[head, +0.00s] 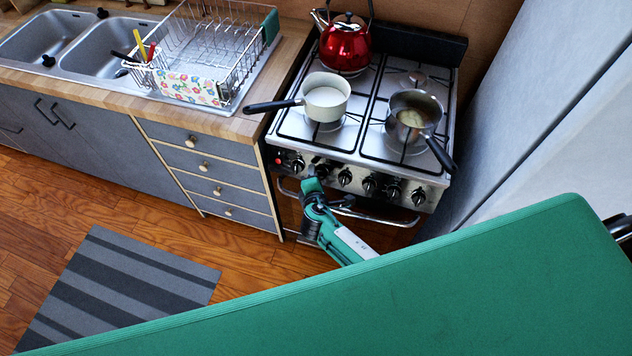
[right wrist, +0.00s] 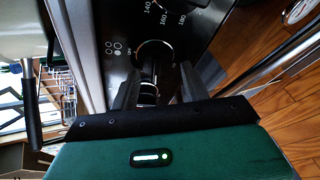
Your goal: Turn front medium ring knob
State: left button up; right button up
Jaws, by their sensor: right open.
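The stove (head: 350,170) has a row of dark knobs (head: 370,185) along its front panel. My right gripper (head: 318,170) is at the left part of this row and hides part of the panel there. In the right wrist view, my right gripper (right wrist: 157,88) is open, with one finger on each side of a dark knob (right wrist: 148,70). I cannot tell if the fingers touch it. Small circle marks are printed beside this knob, and a dial marked 140, 160 and 180 is next to it. My left gripper is not in view.
A cream saucepan (head: 326,98) and a grey pan (head: 414,115) stand on the stove, their handles overhanging its edges. A red kettle (head: 345,45) is behind. An oven handle (head: 385,217) runs below the knobs.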

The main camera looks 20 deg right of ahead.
jog(key=b+v, duration=0.2)
jog(key=v, duration=1.1)
jog(key=shift+s+r, duration=0.15)
jog(key=shift+s, duration=0.25)
jog(key=shift+o, duration=0.4)
jog(key=shift+o, duration=0.6)
jog(key=w+d+f+m+h, duration=0.2)
jog(key=w+m, duration=0.4)
jog(key=m, duration=0.5)
jog(key=w+d+f+m+g+h+p, duration=0.1)
jog(key=w+m, duration=0.4)
jog(key=m, duration=0.7)
jog(key=shift+w+d+f+h, duration=0.4)
jog(key=shift+d+f+h, duration=0.2)
jog(key=shift+f, duration=0.45)
jog(key=shift+c, duration=0.3)
